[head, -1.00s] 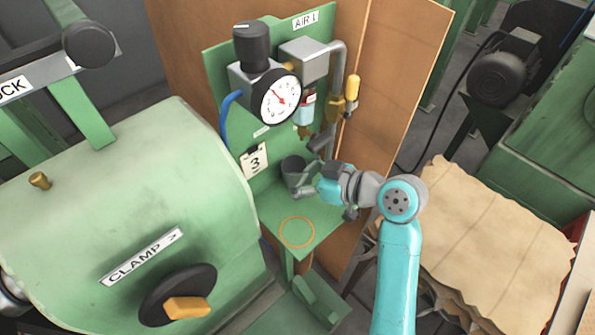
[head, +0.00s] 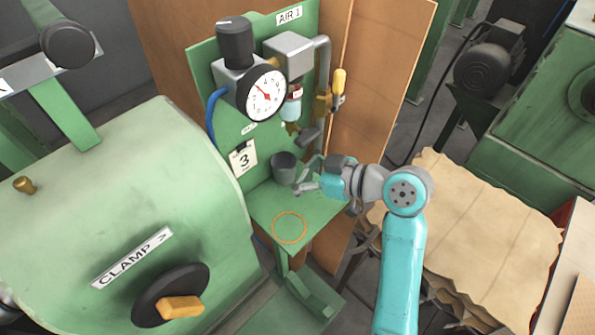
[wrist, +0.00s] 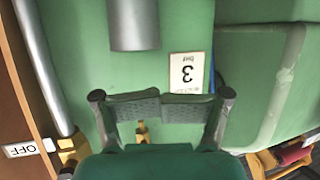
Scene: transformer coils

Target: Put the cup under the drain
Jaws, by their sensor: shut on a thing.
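The cup (head: 284,168) is dark grey and upright at the back of the green shelf, close to the panel. Whether its base touches the shelf is unclear. In the wrist view the card appears upside down, and the cup (wrist: 133,25) shows as a grey cylinder at the top edge. The brass drain (head: 291,127) is above the cup; it seems to show in the wrist view (wrist: 141,132). My gripper (head: 299,184) is just right of the cup. In the wrist view my gripper's pads (wrist: 160,106) nearly meet, with the cup apart from them; what they grip cannot be made out.
An orange ring (head: 290,228) marks a bare patch of the shelf (head: 258,207). The gauge (head: 266,95), card 3 (head: 243,158) and pipe (head: 321,85) crowd the panel. The clamp housing (head: 100,200) borders the shelf at left; brown sheets (head: 480,220) lie at right.

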